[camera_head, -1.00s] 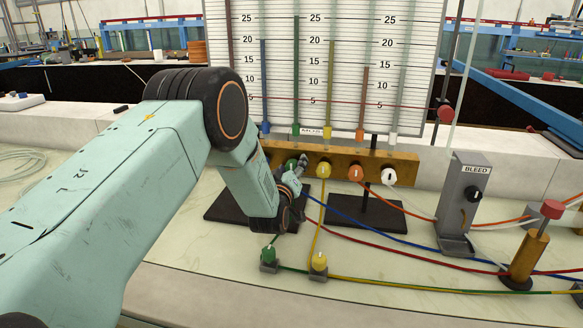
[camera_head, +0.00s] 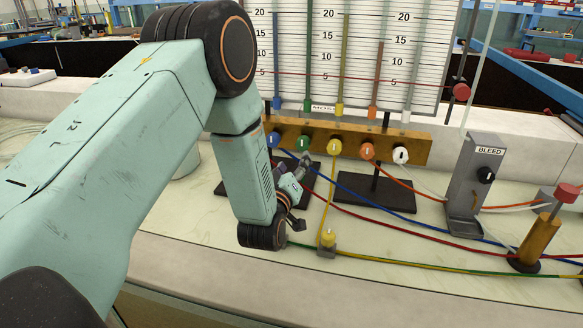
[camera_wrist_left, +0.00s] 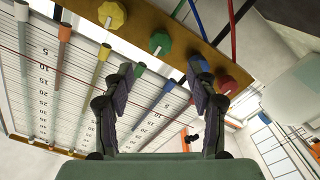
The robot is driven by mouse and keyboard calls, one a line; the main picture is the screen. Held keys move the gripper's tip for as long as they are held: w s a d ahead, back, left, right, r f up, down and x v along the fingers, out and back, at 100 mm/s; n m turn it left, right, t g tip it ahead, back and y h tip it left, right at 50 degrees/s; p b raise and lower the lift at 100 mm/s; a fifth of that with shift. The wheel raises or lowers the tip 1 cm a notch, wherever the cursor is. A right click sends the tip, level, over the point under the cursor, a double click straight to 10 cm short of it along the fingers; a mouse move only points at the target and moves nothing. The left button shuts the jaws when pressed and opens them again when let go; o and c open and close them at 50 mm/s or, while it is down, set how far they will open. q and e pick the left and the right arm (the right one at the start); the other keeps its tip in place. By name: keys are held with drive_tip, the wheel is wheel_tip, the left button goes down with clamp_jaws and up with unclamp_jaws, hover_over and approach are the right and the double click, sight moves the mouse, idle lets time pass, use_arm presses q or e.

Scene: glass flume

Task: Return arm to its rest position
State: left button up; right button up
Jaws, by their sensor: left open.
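My left arm comes in from the left across the head view. Its gripper (camera_head: 301,192) is open and empty, in front of and below the manifold bar (camera_head: 420,147), with its upper finger near the bar's lower edge. The bar carries blue (camera_head: 272,140), green (camera_head: 303,143), yellow (camera_head: 335,146), orange (camera_head: 367,151) and white (camera_head: 400,155) knobs. In the left wrist view the open fingers (camera_wrist_left: 162,78) stand apart with nothing between them. The green knob (camera_wrist_left: 159,43) shows beyond and between them, clear of both. My right gripper is not in view.
The scaled tube board (camera_head: 350,50) stands behind the bar. A grey BLEED stand (camera_head: 476,180) and a red-topped brass post (camera_head: 535,242) are at right. Coloured hoses cross the bench. A yellow fitting (camera_head: 327,238) sits close right of my wrist. The front bench strip (camera_head: 420,305) is clear.

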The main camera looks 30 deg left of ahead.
use_arm(q)
drive_tip(key=shift+s+d, duration=0.15)
drive_tip(key=shift+s, duration=0.35)
idle(0.3)
